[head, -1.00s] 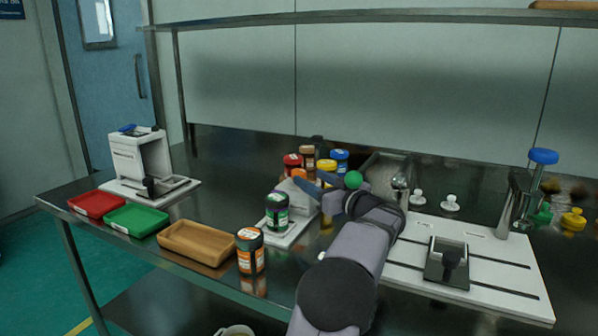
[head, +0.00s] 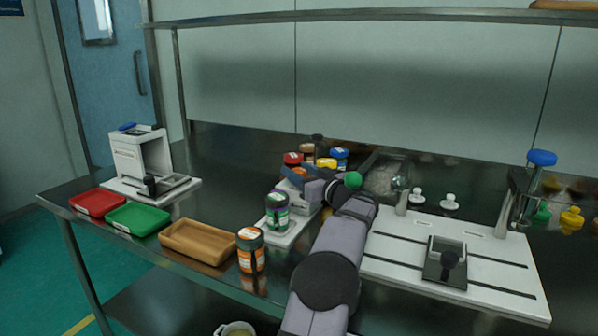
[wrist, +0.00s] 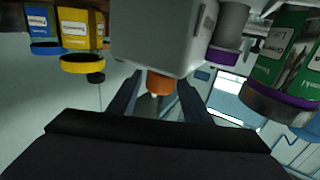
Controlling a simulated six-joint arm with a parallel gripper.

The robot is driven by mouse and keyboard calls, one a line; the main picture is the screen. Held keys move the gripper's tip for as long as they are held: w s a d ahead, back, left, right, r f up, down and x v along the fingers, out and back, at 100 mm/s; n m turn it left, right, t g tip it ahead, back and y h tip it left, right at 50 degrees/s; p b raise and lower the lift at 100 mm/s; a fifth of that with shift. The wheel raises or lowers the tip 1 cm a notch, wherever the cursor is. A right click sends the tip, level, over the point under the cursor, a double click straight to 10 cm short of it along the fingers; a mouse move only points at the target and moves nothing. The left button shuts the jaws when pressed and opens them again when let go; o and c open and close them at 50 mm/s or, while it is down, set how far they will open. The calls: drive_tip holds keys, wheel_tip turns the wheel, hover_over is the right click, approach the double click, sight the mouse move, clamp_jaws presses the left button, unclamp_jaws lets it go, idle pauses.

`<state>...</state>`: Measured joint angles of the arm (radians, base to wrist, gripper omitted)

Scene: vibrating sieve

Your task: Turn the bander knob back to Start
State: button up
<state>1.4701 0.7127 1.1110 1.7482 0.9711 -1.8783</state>
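The bander is a white machine with a pale base (head: 285,238) near the middle of the bench. Its boxy housing (wrist: 160,35) fills the top middle of the wrist view. The orange knob (wrist: 161,83) sticks out from the housing. My gripper (wrist: 160,95) is open, with one dark finger on each side of the knob and gaps showing between. In the head view my gripper (head: 297,182) is at the bander and hides the knob. The knob's setting cannot be read. A green-labelled jar (head: 278,212) stands on the bander's base; it also shows in the wrist view (wrist: 285,60).
An orange-labelled jar (head: 251,250) and a tan tray (head: 190,258) stand to the left. Several coloured-lid jars (head: 325,163) crowd behind the bander. A white slotted plate (head: 400,262) with a black clamp lies to the right.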

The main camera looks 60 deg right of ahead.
sight(302, 173)
drive_tip(key=c, duration=0.8)
drive_tip(key=shift+o, duration=0.3)
drive_tip(key=shift+f, duration=0.1)
drive_tip(key=b, duration=0.2)
drive_tip(key=h+b, duration=0.1)
drive_tip(key=b, duration=0.1)
drive_tip(key=shift+f+m+g, duration=0.2)
drive_tip(key=shift+m+g, duration=0.1)
drive_tip(key=shift+r+m+g+h+b, duration=0.25)
drive_tip(key=shift+m+g+h+b, duration=0.2)
drive_tip(key=shift+b, duration=0.6)
drive_tip(key=o, duration=1)
drive_tip(key=shift+o, duration=0.2)
drive_tip(key=shift+s, duration=0.1)
drive_tip(key=shift+b+v, duration=0.85)
drive_tip(key=shift+v, duration=2.8)
